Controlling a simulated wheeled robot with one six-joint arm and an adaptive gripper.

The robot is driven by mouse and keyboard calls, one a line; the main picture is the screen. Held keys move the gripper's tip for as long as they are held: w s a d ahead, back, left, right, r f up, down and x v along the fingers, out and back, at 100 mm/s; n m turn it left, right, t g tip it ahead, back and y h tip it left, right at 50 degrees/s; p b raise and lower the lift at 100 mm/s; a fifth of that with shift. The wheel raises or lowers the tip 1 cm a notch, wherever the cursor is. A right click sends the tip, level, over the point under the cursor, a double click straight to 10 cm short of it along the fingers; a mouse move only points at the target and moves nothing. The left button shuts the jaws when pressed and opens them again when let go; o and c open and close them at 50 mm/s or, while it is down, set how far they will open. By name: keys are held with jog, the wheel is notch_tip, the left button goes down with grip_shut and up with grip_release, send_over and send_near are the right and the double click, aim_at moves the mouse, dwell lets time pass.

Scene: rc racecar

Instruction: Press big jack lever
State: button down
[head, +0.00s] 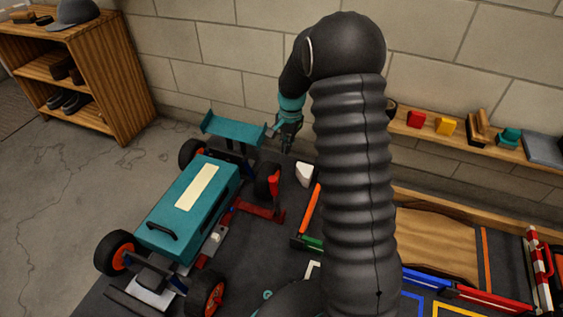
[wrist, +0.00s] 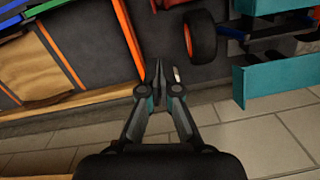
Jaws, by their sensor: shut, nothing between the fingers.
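The red jack (head: 262,211) sits on the dark mat beside the teal racecar (head: 165,215). Its red lever (head: 273,186) stands upright near a rear wheel (head: 266,180). My gripper (head: 287,138) is behind the lever in the head view, near the car's rear wing (head: 234,130). The fingers are shut and hold nothing. In the wrist view, my gripper (wrist: 166,75) points toward the mat, with the orange-hubbed wheel (wrist: 201,36) and teal wing (wrist: 285,72) to its right. I cannot clearly make out the lever in the wrist view.
A white block (head: 304,174) and an orange bar (head: 310,209) are right of the jack. A wall shelf (head: 450,138) with small coloured objects runs along the block wall. A wooden shelf unit (head: 95,75) stands at the back left. Bare floor lies left of the car.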

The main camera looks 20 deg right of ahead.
jog(key=s+a+f+b, duration=0.1)
jog(key=s+a+f, duration=0.2)
jog(key=f, duration=0.7)
jog(key=shift+a, duration=0.3)
